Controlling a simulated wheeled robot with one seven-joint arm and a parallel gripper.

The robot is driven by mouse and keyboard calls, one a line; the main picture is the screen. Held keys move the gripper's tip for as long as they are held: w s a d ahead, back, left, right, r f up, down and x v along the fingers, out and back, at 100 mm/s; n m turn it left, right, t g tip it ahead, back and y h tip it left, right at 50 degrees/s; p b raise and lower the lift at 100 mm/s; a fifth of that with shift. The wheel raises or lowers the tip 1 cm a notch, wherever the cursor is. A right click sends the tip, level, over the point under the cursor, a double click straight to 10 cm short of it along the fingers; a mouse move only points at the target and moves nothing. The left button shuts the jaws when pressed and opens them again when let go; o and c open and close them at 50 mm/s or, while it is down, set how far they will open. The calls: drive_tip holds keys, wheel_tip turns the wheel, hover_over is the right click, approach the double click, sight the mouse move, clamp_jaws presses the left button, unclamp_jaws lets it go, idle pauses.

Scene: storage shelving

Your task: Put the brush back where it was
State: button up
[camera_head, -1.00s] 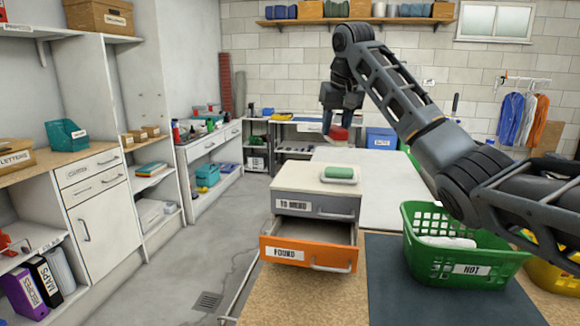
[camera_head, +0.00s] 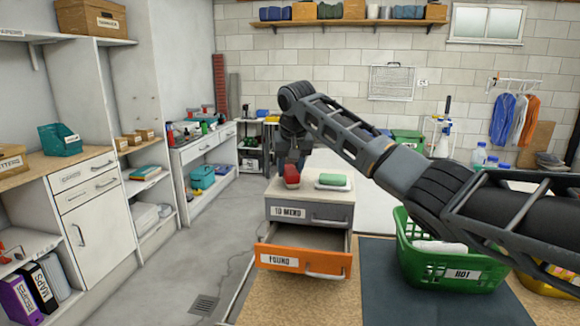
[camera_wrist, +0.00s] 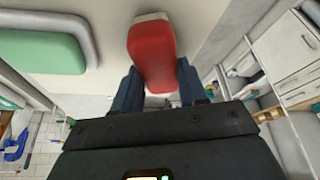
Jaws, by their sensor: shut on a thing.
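My gripper (camera_head: 291,160) is shut on a red object with a pale end, which looks like the brush (camera_head: 291,176). It hangs at the left part of the drawer unit's pale top (camera_head: 283,197); I cannot tell whether it touches. In the wrist view the brush (camera_wrist: 152,55) sits between the blue fingers of my gripper (camera_wrist: 158,88). A green block (camera_head: 333,180) on a white dish (camera_head: 333,187) lies to its right on the same top. Below are a closed grey drawer marked "TO MEND" (camera_head: 330,214) and an open orange drawer marked "FOUND" (camera_head: 300,263).
A green basket marked "HOT" (camera_head: 435,275) with a white item inside stands on a dark mat (camera_head: 400,300) at right. A yellow bin (camera_head: 550,275) is beyond it. My arm crosses above the basket. Floor (camera_head: 215,260) at left is clear.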

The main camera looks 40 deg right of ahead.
drive_tip(key=shift+f, duration=0.1)
drive_tip(key=o, duration=1)
drive_tip(key=shift+c, duration=0.2)
drive_tip(key=b+v, duration=0.1)
drive_tip(key=v, duration=1.1)
